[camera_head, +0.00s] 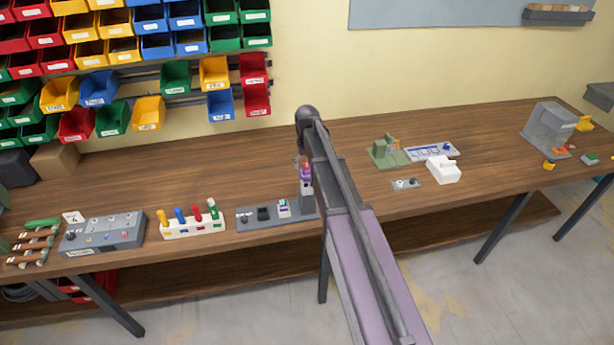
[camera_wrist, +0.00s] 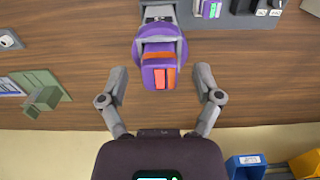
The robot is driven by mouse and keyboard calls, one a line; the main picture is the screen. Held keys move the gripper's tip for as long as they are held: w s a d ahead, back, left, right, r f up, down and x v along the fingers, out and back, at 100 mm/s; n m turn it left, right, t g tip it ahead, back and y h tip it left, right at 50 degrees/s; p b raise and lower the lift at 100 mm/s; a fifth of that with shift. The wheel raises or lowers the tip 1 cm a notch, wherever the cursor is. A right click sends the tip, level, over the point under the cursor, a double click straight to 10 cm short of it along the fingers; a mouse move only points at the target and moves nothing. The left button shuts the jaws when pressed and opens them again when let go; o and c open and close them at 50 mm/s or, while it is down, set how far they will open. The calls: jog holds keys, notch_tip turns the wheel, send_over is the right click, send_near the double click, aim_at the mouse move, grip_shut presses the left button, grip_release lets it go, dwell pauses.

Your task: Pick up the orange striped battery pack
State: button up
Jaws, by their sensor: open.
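The purple battery pack with orange stripes (camera_wrist: 158,55) sits upright in a grey holder at the end of the grey socket board (camera_wrist: 245,18) in the wrist view. In the head view the pack (camera_head: 306,171) is small, below my wrist and partly covered by my arm. My gripper (camera_wrist: 161,70) is open, with one finger on each side of the pack and visible gaps between. The fingers appear apart from it; exact height above it is hard to judge. In the head view my gripper is mostly hidden behind my arm.
A purple and green pack (camera_wrist: 211,9) sits in the same board beside black sockets. A white rack with coloured handles (camera_head: 192,226) stands left of the board. A green block fixture (camera_head: 386,153) stands to the right. Bare wood lies around the fingers.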

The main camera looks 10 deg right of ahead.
jog(key=shift+f, duration=0.3)
dwell(0.4)
jog(key=c, duration=1.1)
